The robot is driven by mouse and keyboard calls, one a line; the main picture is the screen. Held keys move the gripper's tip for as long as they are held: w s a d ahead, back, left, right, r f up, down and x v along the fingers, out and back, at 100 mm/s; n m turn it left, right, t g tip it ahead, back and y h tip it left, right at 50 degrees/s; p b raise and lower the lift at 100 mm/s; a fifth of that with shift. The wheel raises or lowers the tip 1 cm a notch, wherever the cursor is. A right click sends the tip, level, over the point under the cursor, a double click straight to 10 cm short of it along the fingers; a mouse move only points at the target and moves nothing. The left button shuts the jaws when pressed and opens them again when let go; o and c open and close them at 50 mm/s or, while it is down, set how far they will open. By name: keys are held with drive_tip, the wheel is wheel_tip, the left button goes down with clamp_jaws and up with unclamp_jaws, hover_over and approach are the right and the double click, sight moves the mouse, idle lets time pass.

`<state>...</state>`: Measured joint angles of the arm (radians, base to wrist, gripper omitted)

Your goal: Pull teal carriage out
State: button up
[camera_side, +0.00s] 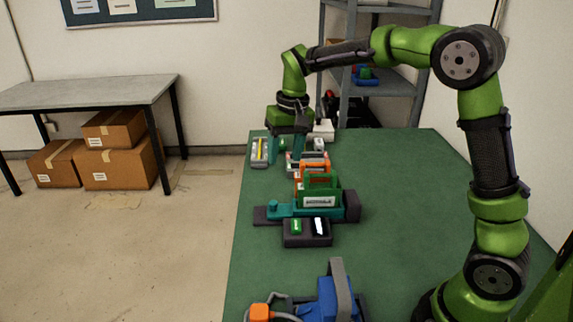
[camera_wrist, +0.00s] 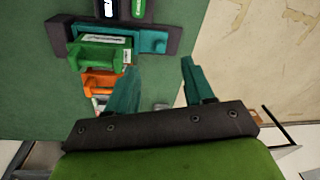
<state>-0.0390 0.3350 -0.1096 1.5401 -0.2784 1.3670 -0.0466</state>
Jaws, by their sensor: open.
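The teal carriage (camera_side: 283,210) lies on a dark rail base (camera_side: 351,206) in the middle of the green table, with a round knob (camera_side: 272,205) at its left end. A green labelled module (camera_side: 320,197) stands upright on it. In the wrist view the teal carriage (camera_wrist: 144,38) and its knob (camera_wrist: 161,46) are near the top, beyond my fingertips. My gripper (camera_side: 284,147) is over the far part of the table, behind the carriage and apart from it. In the wrist view my gripper (camera_wrist: 160,66) has its two teal fingers wide apart with nothing between them.
Orange (camera_side: 298,182) and grey-red pieces stand behind the module. A grey tray (camera_side: 259,152) is at the far left edge. A blue device (camera_side: 335,300) is at the front.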

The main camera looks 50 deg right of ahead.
hover_over(273, 202)
drive_tip(key=s, duration=0.1)
drive_tip(key=f, duration=0.2)
drive_tip(key=shift+r+m+g, duration=0.5)
drive_tip(key=shift+r+g, duration=0.1)
drive_tip(key=shift+r, duration=0.25)
drive_tip(key=shift+h, duration=0.3)
drive_tip(key=f, duration=1.6)
drive_tip(key=shift+w+f, duration=0.1)
drive_tip(key=shift+w, duration=0.3)
drive_tip(key=shift+a, duration=0.1)
clamp_jaws()
